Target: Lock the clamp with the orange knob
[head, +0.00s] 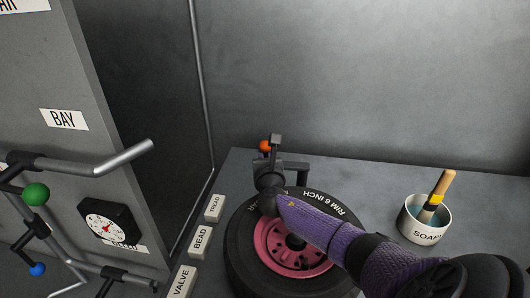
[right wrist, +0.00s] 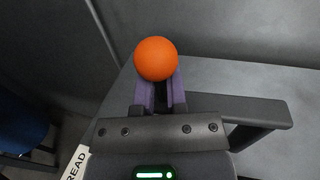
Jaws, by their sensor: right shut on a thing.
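The orange knob (head: 265,146) shows in the head view just behind the tyre, beside a dark upright piece. In the right wrist view the orange knob (right wrist: 156,59) sits between the purple fingertips of my right gripper (right wrist: 158,92), which is shut on it. The dark clamp (head: 296,168) stands at the tyre's far edge, and its bar also shows in the right wrist view (right wrist: 240,108). My right arm crosses over the tyre (head: 243,258) with its pink rim (head: 270,250) and hides part of both. My left gripper is not in view.
A white SOAP bowl (head: 424,222) with a brush (head: 437,192) stands on the grey bench at the right. Blocks marked TREAD (head: 214,208), BEAD (head: 200,240) and VALVE (head: 181,282) line the left edge. A grey cabinet with a dial (head: 108,223) and a metal handle (head: 125,157) stands at the left.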

